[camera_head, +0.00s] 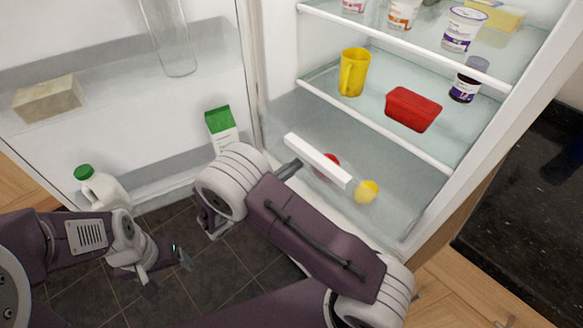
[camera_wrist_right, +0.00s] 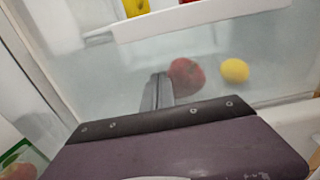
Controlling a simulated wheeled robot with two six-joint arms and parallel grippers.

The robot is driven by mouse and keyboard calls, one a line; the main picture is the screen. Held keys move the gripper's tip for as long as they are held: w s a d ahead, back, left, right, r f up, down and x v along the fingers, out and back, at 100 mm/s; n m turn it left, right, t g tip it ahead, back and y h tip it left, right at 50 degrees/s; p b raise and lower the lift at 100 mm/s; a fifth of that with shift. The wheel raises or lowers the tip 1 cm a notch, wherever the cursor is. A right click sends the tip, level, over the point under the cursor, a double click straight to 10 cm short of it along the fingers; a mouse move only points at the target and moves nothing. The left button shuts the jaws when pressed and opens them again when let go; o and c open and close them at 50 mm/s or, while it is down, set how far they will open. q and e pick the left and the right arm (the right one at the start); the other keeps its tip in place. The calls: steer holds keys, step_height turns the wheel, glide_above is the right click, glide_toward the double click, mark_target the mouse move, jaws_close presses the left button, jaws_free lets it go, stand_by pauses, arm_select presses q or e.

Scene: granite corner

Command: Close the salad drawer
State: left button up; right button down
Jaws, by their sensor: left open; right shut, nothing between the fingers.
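The salad drawer shows low in the open fridge in the head view as a clear bin with a white front rail (camera_head: 318,161). The rail also crosses the top of the right wrist view (camera_wrist_right: 200,18). A red fruit (camera_wrist_right: 186,76) and a yellow fruit (camera_wrist_right: 235,70) show through its clear front. They also show in the head view, the red one (camera_head: 331,160) partly hidden by the rail. My right gripper (camera_head: 298,165) is shut and empty, its tip at the drawer front near the rail's left part; contact is unclear. My left gripper (camera_head: 168,268) is open and empty over the dark floor tiles.
The open fridge door (camera_head: 130,130) stands at the left, with a green-topped carton (camera_head: 222,130) and a white jug (camera_head: 103,188). Shelves above the drawer hold a yellow mug (camera_head: 354,72), a red container (camera_head: 412,109) and jars. A dark counter (camera_head: 525,210) is at the right.

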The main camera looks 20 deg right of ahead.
steer(key=p+x, duration=0.3)
steer(key=x, duration=1.3)
steer(key=shift+s, duration=0.1)
arm_select(q)
steer(key=r, duration=0.3)
steer(key=shift+s+a, duration=0.1)
steer(key=shift+a, duration=0.15)
arm_select(e)
steer(key=shift+d+r, duration=0.1)
steer(key=shift+r, duration=0.1)
steer(key=shift+a+f, duration=0.15)
steer(key=shift+a, duration=0.2)
steer(key=v, duration=0.7)
steer(key=shift+s+r, duration=0.1)
steer(key=shift+r, duration=0.15)
arm_select(q)
steer(key=shift+s+a+r, duration=0.3)
steer(key=shift+s+a, duration=0.5)
arm_select(e)
steer(key=v, duration=0.6)
steer(key=shift+a+f, duration=0.3)
steer(key=shift+a, duration=0.05)
